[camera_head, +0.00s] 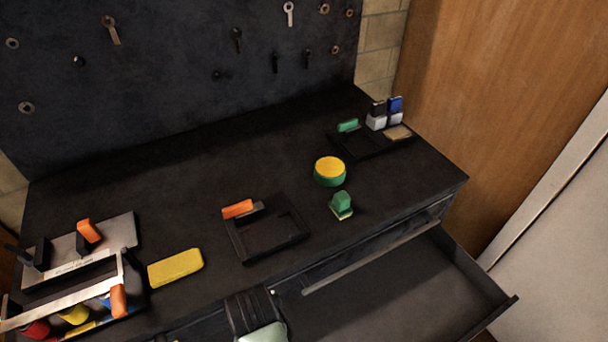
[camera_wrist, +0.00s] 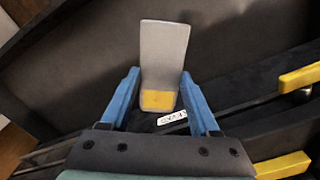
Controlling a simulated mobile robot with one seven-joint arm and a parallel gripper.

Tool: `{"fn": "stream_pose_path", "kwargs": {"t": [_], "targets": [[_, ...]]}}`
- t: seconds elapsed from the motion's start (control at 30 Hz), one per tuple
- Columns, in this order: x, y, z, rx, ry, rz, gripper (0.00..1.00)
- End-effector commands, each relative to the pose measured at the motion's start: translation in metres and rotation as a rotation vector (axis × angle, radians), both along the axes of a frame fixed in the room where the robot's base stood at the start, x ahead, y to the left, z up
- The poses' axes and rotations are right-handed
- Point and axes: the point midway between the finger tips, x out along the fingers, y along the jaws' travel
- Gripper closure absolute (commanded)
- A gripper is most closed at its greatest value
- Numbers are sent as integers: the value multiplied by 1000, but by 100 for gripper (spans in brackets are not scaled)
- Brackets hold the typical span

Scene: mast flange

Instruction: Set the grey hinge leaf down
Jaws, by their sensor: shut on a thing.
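In the wrist view the grey hinge leaf (camera_wrist: 165,50) is a flat grey plate with a rounded far end and a yellow patch at its near end. My gripper (camera_wrist: 160,82) has blue fingers on both sides of the leaf and is shut on it. The leaf points away from the gripper, over dark surfaces; I cannot tell how high above them it is. In the head view only part of my arm (camera_head: 262,332) shows at the bottom edge, and the leaf cannot be made out there.
The dark workbench (camera_head: 165,165) holds a yellow block (camera_head: 175,267), a black tray (camera_head: 240,249), a yellow-topped green round piece (camera_head: 330,170) and a green block (camera_head: 342,203). An open drawer (camera_head: 415,285) juts out at the front right. The bench's back middle is clear.

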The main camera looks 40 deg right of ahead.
Motion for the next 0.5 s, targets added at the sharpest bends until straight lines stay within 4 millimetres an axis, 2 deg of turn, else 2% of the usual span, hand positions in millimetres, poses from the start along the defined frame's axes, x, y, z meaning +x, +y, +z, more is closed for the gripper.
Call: {"fn": "stream_pose_path", "kwargs": {"t": [0.03,0.2,0.3,0.5], "targets": [[-13,-19,-40,2,3,-158,100],[-50,-62,-103,1,2,-619,100],[-68,-77,-128,1,2,-818,100],[-86,-91,-152,0,0,-1019,100]]}}
